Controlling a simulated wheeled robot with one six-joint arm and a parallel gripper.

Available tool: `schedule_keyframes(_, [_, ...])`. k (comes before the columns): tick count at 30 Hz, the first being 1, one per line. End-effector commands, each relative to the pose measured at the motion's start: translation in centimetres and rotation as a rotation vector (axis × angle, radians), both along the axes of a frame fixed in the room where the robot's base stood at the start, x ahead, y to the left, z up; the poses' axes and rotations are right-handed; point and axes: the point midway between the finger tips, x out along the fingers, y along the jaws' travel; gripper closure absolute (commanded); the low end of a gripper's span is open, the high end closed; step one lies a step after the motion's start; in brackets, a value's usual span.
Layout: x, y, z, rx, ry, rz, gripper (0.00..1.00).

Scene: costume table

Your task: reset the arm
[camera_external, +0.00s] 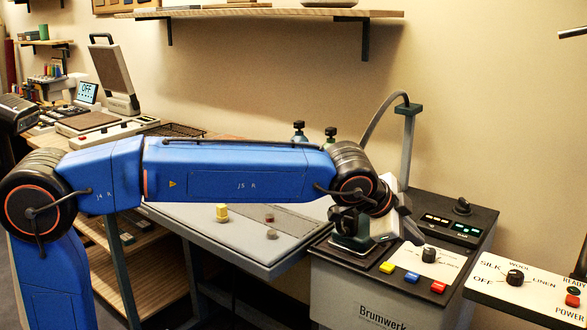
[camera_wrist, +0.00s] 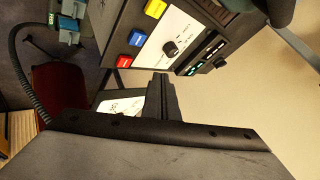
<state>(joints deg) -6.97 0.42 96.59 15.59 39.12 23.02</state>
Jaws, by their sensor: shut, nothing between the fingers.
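My blue arm (camera_external: 240,172) stretches across the external view from left to right. My gripper (camera_external: 412,232) is at its right end, in front of the machine marked Brumwerk (camera_external: 385,312) and close to its top panel. I cannot tell whether it touches the machine. In the wrist view the dark fingers of my gripper (camera_wrist: 161,92) are together, with nothing seen between them. My wrist hides part of the machine's left side.
The machine has yellow, blue and red buttons (camera_external: 412,277) and a hose post (camera_external: 409,140). A dial panel (camera_external: 530,285) with SILK, WOOL and LINEN stands at right. A grey table (camera_external: 190,212) with a yellow knob (camera_external: 222,212) lies behind my arm. A shelf (camera_external: 270,13) hangs above.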

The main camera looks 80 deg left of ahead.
Motion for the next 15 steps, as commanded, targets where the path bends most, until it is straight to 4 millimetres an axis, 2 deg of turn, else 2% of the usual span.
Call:
schedule_keyframes(2, [-0.9, -0.3, 0.0, -0.008, 0.002, 0.004, 1.00])
schedule_keyframes(5, [-3.4, -1.2, -0.3, -0.035, 0.012, 0.016, 1.00])
schedule_keyframes(15, [-16.9, -5.4, -3.8, -0.182, 0.073, 0.091, 1.00])
